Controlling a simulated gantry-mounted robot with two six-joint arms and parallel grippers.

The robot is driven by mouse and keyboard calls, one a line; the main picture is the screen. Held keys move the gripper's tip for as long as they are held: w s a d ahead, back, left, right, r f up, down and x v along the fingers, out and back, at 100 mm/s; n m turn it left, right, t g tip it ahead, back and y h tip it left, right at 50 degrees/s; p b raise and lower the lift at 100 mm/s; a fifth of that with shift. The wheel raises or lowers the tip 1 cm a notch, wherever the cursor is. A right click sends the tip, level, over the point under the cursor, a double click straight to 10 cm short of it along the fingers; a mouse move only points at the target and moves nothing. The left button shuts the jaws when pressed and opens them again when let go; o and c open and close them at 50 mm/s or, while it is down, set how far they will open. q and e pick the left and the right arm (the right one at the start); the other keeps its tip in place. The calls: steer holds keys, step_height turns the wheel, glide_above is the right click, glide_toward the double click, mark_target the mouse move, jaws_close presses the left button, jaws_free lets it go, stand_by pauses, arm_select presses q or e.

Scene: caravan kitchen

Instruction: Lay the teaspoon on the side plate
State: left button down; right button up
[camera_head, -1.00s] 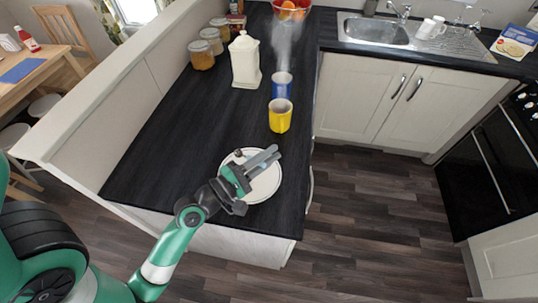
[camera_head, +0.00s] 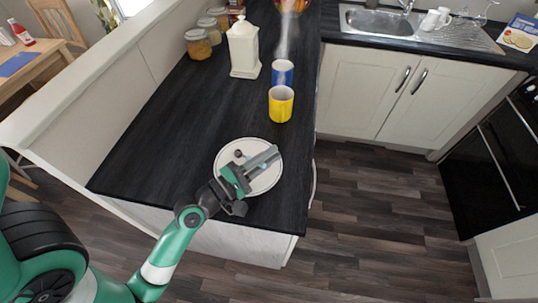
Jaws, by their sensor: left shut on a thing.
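The white side plate (camera_head: 270,181) lies near the front end of the dark counter. My left gripper (camera_head: 262,161) is over the plate, coming in from the lower left, and covers part of it. It is shut on the teaspoon, of which only a small dark rounded end (camera_head: 238,153) seems to show beside the fingers. Most of the teaspoon is hidden by the gripper. I cannot tell whether it touches the plate. My right gripper is not in view.
A yellow mug (camera_head: 281,104) and a blue mug (camera_head: 282,73) with steam above stand beyond the plate. A white lidded canister (camera_head: 243,50) and several jars (camera_head: 198,44) stand farther back. The counter left of the plate is clear.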

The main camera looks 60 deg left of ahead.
arm_select(q)
steer(key=c, duration=0.8)
jaws_free()
steer(key=b+v, duration=0.1)
steer(key=v, duration=0.1)
steer(key=b+v, duration=0.1)
steer(key=v, duration=0.2)
steer(key=shift+s+f+b, duration=0.3)
steer(key=shift+f+b, duration=0.1)
steer(key=v, duration=0.1)
steer(key=p+v, duration=0.1)
steer(key=v, duration=0.2)
steer(key=shift+s+r, duration=0.1)
steer(key=shift+r, duration=0.25)
steer(key=shift+p+v, duration=0.4)
steer(key=shift+v, duration=0.5)
steer(key=shift+d, duration=0.15)
